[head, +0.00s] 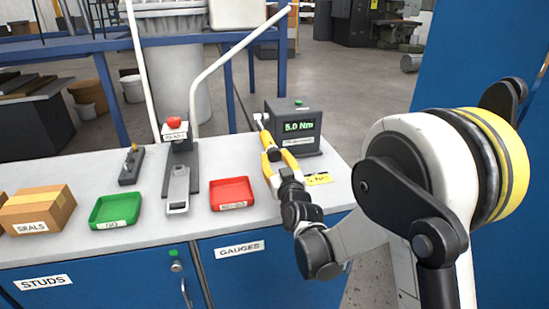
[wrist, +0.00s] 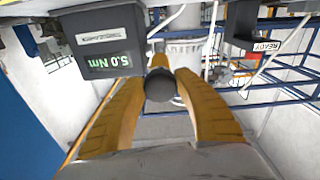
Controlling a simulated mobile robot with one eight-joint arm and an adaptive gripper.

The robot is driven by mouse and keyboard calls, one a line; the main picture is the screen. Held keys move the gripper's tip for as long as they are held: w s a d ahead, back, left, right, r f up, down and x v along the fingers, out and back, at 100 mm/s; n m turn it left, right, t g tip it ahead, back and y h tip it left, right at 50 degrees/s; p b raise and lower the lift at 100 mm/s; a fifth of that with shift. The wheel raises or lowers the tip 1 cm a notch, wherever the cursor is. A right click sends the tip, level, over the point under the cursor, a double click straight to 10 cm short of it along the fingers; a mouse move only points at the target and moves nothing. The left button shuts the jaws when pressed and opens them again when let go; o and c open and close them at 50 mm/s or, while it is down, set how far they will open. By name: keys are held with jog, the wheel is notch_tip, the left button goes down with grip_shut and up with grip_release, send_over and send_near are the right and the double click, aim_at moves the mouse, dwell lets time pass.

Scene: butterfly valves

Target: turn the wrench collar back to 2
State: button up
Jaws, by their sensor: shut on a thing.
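The wrench (head: 265,137) shows yellow in the head view, in front of a dark tester box (head: 293,125) whose green display reads 5.0 Nm. My gripper (head: 271,157), with yellow fingers, is at its near end. In the wrist view, which is upside down, my gripper (wrist: 165,82) has its two fingers closed on the sides of a dark round part, seemingly the wrench collar (wrist: 160,88). A yellow part of the wrench lies just beyond it. Any numbers on the collar are too small or hidden to read. The tester box also shows in the wrist view (wrist: 98,38).
A red tray (head: 231,194) lies left of my gripper, with a green tray (head: 115,210) and cardboard box (head: 37,209) further left. A stand with a red button (head: 174,123) rises between the trays. A yellow label (head: 318,179) lies on the bench to the right.

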jog(key=shift+n, duration=0.7)
jog(key=o, duration=1.2)
jog(key=v, duration=1.2)
jog(key=shift+d, duration=0.1)
